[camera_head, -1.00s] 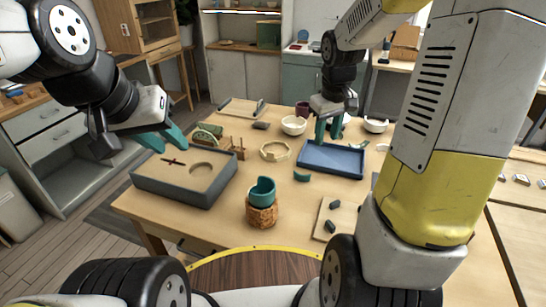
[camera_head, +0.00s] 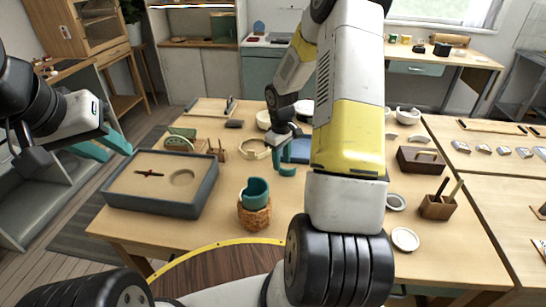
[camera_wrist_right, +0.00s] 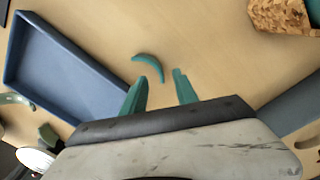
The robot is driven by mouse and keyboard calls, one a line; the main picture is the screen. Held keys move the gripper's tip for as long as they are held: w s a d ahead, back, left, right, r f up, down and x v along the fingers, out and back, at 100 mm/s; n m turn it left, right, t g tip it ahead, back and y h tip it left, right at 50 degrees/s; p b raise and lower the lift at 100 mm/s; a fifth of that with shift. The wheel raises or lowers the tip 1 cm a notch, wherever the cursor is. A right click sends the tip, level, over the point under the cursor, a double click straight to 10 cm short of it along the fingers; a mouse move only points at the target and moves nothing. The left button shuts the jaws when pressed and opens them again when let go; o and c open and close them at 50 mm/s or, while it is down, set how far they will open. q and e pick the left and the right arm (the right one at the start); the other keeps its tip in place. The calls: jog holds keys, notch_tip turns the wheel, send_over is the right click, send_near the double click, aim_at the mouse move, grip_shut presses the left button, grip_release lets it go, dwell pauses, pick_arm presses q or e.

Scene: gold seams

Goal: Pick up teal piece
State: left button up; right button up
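The teal piece is a small curved shard (camera_wrist_right: 150,66) lying on the wooden table, just beyond my right fingertips in the right wrist view. It also shows in the head view (camera_head: 286,172), close below the right gripper. My right gripper (camera_wrist_right: 161,76) has teal fingers spread apart with nothing between them. In the head view the right gripper (camera_head: 290,158) points down over the table. A teal cup with a broken rim (camera_head: 257,190) sits on a cork stand (camera_head: 255,214). My left gripper (camera_head: 117,154) is open and empty, above the table's left side.
A blue tray (camera_wrist_right: 60,65) lies beside the shard, partly hidden by my right arm in the head view. A grey-rimmed box (camera_head: 150,204) stands at the left. A cream ring (camera_head: 254,149) and a wooden rack (camera_head: 218,149) are behind. Bare tabletop surrounds the shard.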

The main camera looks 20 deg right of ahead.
aim_at(287, 172)
jog(key=shift+f, duration=1.45)
grip_shut()
jog(key=shift+r, duration=0.2)
